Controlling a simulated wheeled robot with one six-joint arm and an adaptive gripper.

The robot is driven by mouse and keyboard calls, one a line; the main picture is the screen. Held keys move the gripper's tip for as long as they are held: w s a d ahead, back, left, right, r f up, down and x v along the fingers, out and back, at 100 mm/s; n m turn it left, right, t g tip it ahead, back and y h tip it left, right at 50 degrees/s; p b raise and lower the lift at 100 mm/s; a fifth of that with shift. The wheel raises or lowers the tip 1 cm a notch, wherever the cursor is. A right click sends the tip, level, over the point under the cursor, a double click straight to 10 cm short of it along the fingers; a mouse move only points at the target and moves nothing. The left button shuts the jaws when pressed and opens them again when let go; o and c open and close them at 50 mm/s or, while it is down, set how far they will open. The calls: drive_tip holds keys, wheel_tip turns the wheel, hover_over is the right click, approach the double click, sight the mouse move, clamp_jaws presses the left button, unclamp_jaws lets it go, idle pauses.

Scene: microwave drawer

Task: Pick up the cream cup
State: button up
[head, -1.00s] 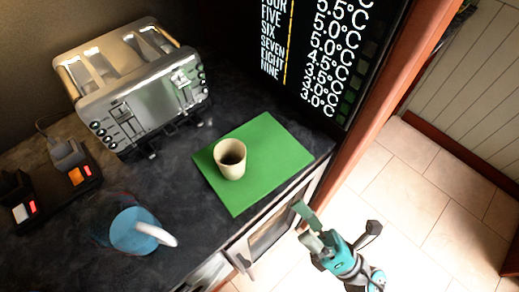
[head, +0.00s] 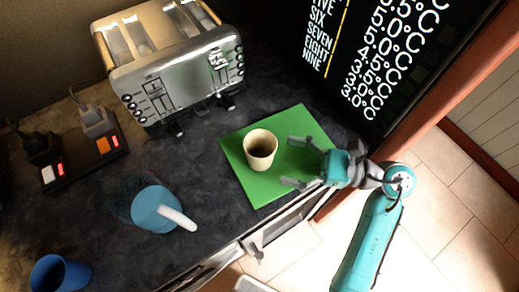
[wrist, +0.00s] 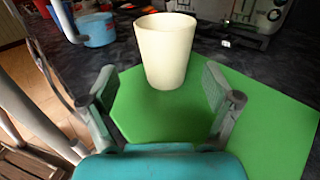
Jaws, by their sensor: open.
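The cream cup (head: 260,150) stands upright on a green board (head: 258,188) on the dark counter. Its inside looks dark in the head view. My gripper (head: 287,162) is open and empty, just right of the cup, with its fingers pointing towards it. In the wrist view the cup (wrist: 166,50) stands ahead, centred between my open fingers (wrist: 165,92) and slightly beyond their tips. The fingers do not appear to touch it. The cup's far side is hidden.
A silver toaster (head: 178,82) stands behind at the back left. A light blue mug (head: 155,210) with a white handle and a dark blue cup (head: 60,274) are at the left. A power strip (head: 88,160) lies further left. A tall dark panel with temperature readings (head: 372,60) rises at the right.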

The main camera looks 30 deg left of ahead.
sight(260, 151)
drive_tip(key=shift+w+x, duration=0.2)
drive_tip(key=shift+x, duration=1.5)
drive_tip(key=shift+w+x, duration=0.15)
drive_tip(key=shift+x, duration=1.55)
drive_tip(key=shift+a, duration=0.1)
drive_tip(key=c, duration=1.3)
wheel_tip(260, 151, up, 20)
drive_tip(key=m, duration=0.6)
